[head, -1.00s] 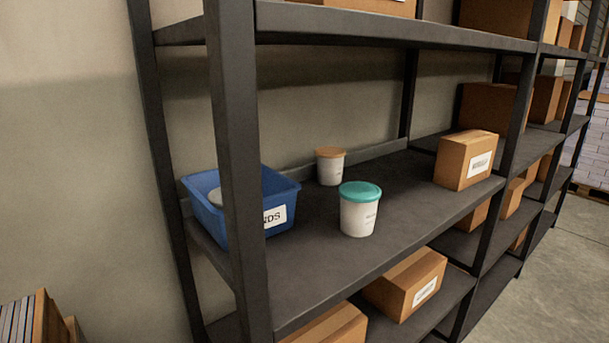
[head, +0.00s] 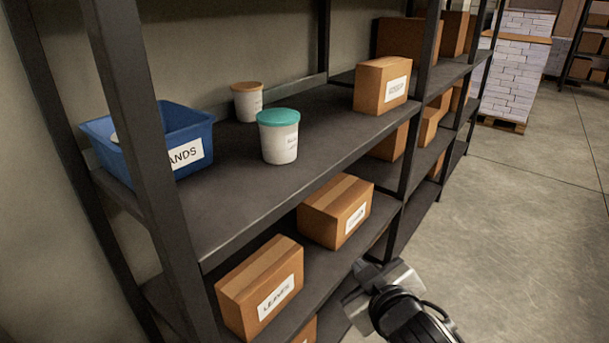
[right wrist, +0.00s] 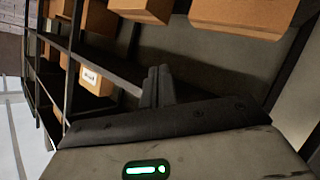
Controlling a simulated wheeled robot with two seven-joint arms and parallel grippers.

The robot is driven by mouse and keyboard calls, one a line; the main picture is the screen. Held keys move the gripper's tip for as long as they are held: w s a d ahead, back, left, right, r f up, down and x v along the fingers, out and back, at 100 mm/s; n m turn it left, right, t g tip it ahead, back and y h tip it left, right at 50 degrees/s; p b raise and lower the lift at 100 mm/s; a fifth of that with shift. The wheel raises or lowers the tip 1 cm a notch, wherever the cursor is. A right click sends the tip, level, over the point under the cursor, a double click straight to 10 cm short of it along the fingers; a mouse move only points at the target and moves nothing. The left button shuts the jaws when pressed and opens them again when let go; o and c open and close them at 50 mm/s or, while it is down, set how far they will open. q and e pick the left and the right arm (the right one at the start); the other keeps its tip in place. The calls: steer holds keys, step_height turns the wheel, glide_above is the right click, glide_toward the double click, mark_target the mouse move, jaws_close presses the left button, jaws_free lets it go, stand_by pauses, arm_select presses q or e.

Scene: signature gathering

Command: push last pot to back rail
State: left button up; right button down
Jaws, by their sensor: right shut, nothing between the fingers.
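A white pot with a teal lid (head: 278,136) stands upright on the middle shelf, towards the front. A white pot with an orange-tan lid (head: 247,101) stands behind it to the left, near the back rail (head: 222,108). The two pots are apart. My right gripper (head: 360,270) is low in front of the rack, below the middle shelf and well away from the pots. In the right wrist view its fingers (right wrist: 157,86) are together with nothing between them. My left gripper is in neither view.
A blue bin (head: 185,118) with a label stands left of the pots, behind a rack post (head: 135,110). A cardboard box (head: 383,84) stands on the shelf to the right. Labelled boxes (head: 336,209) fill the lower shelf. The floor (head: 520,220) at right is clear.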

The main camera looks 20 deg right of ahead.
steer(key=w+a+r+n+t+y, duration=0.25)
steer(key=w+r+n+t, duration=0.2)
steer(key=r, duration=0.55)
steer(key=w+a+r+n+t+y, duration=0.2)
steer(key=w+r+n+t+y, duration=0.25)
steer(key=r, duration=0.55)
steer(key=s+a+r+n+g+y, duration=0.1)
steer(key=a+r+n+g+y, duration=0.5)
steer(key=n, duration=0.6)
steer(key=s+a+r+n+g+y, duration=0.1)
steer(key=s+a+n+g+y, duration=0.2)
steer(key=n+y, duration=0.65)
steer(key=w+d+f+n+g+h, duration=0.2)
steer(key=w+d+n+g+h, duration=0.15)
steer(key=d+h, duration=0.45)
steer(key=w+d+f+n+g+h, duration=0.1)
steer(key=w+d+n+g+h, duration=0.25)
steer(key=d+h, duration=0.45)
steer(key=t, duration=0.1)
glide_toward(293, 145)
steer(key=shift+n+y, duration=0.25)
step_height(293, 145, down, 4)
steer(key=shift+f+p, duration=0.1)
steer(key=shift+p, duration=0.25)
steer(key=w+a, duration=0.1)
steer(key=w+p, duration=0.1)
steer(key=shift+w+a, duration=0.3)
steer(key=shift+a, duration=0.1)
steer(key=shift+w+a, duration=0.15)
steer(key=shift+w, duration=0.15)
